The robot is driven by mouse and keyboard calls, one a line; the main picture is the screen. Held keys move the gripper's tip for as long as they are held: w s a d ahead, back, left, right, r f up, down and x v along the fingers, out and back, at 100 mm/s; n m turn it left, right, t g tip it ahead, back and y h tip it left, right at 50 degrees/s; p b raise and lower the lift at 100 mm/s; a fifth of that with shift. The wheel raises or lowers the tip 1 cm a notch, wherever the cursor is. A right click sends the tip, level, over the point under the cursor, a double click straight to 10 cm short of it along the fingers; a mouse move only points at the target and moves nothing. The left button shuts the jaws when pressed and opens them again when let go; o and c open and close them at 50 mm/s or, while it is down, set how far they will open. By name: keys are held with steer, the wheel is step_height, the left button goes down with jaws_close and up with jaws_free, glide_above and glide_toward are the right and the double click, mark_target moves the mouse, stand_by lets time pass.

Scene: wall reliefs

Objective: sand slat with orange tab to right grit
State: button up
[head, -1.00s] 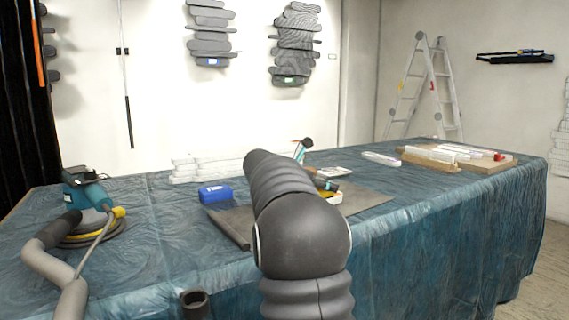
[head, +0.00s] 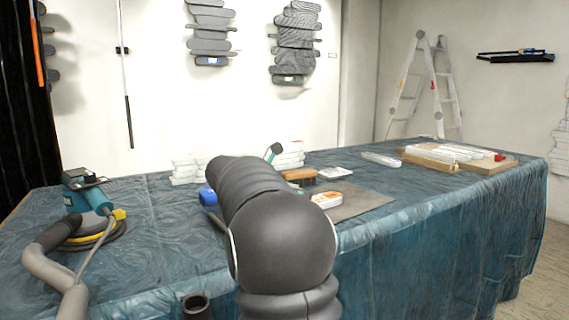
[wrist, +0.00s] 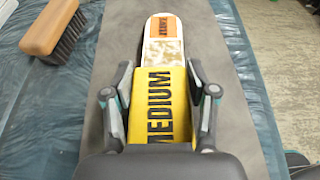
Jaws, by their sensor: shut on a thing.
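My gripper (wrist: 158,105) is shut on a yellow block marked MEDIUM (wrist: 163,90), one finger at each side of it. The slat with the orange tab (wrist: 163,52) extends from beyond the block's far edge. Its face is white with brownish mottled patches, and the orange tab is near its rounded far end. The block hides the slat's near part; I cannot tell whether they touch. In the head view the slat (head: 326,200) lies on a grey mat (head: 358,203), beside my arm. My arm hides the gripper and the block there.
A wooden brush (wrist: 54,30) lies left of the slat. A blue block (head: 207,197) is partly behind my arm. A sander (head: 90,205) stands at the table's left. White pieces on a board (head: 485,163) lie at the right. The mat's right part is clear.

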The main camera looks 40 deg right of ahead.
steer(key=a, duration=0.3)
steer(key=shift+w+a+p, duration=0.1)
steer(key=shift+w+p, duration=0.15)
steer(key=shift+p, duration=0.05)
steer(key=shift+a+r+p, duration=0.15)
steer(key=shift+r+p, duration=0.2)
steer(key=shift+p, duration=0.1)
step_height(320, 180, up, 3)
steer(key=shift+f+p, duration=0.1)
steer(key=shift+p, duration=1.1)
steer(key=shift+r, duration=2.3)
